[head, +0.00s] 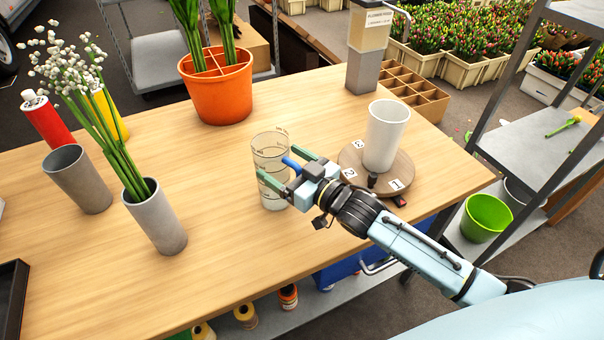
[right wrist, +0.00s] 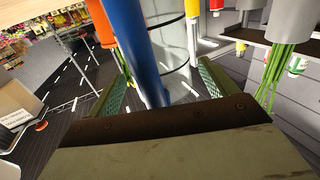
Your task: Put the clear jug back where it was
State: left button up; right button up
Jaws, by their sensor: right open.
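The clear jug (head: 268,152) stands upright on the wooden table, with dark markings on its wall and a blue handle on its right side. My right gripper (head: 280,167) is at the handle side of the jug, its green-padded fingers apart. In the right wrist view the blue handle (right wrist: 143,50) runs between the open fingers (right wrist: 160,88), with the clear wall of the jug (right wrist: 169,38) just beyond. I cannot tell whether the fingers touch the handle. My left gripper is not in view.
A round wooden board (head: 352,158) with number cards holds a white vase (head: 385,136), right of the jug. An orange pot (head: 220,95) stands behind. A grey vase with white flowers (head: 157,222) and an empty grey vase (head: 77,180) stand left. The table's front middle is clear.

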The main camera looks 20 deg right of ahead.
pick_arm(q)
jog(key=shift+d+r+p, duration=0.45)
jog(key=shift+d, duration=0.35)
pick_arm(e)
jog(key=v, duration=1.2)
